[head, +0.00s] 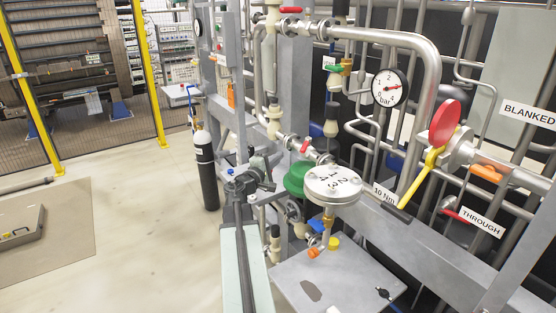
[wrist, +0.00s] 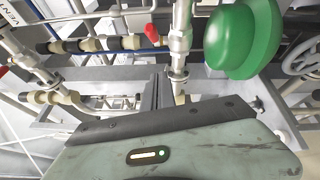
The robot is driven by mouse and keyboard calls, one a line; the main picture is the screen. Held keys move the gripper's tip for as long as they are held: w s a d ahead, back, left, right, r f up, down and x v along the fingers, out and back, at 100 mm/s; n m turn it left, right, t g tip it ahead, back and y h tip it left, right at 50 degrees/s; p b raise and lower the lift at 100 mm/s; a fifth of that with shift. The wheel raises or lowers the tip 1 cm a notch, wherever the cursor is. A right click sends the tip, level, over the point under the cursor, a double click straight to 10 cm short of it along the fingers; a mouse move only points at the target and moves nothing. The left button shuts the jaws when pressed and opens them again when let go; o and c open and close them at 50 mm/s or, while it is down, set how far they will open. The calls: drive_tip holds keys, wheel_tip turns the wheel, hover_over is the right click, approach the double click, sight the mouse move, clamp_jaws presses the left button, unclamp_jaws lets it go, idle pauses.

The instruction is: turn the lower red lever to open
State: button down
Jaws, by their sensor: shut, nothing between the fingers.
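A red lever (head: 305,146) sits on a valve in the pale pipe run, just above and left of the round white numbered flange (head: 333,183). A second red lever (head: 290,10) is on the upper pipe. My gripper (head: 268,162) is left of the lower lever and apart from it in the head view. It is shut and empty. In the wrist view, the narrow grey fingers (wrist: 158,90) point up the picture beside a metal pipe fitting.
A green dome (head: 295,178) is close to the right of my gripper; it also shows in the wrist view (wrist: 243,38). A pressure gauge (head: 390,88) and a large red-and-yellow handle (head: 445,122) are farther right. A black gas cylinder (head: 205,170) stands left.

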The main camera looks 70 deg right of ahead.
sight(306, 144)
drive_tip(key=s+d+r, duration=0.1)
drive_tip(key=s+d, duration=0.3)
drive_tip(key=d, duration=0.1)
drive_tip(key=shift+s+d+p, duration=0.15)
drive_tip(key=shift+s+p, duration=0.2)
drive_tip(key=shift+p, duration=0.1)
drive_tip(key=shift+s, duration=1.5)
drive_tip(key=shift+w, duration=0.1)
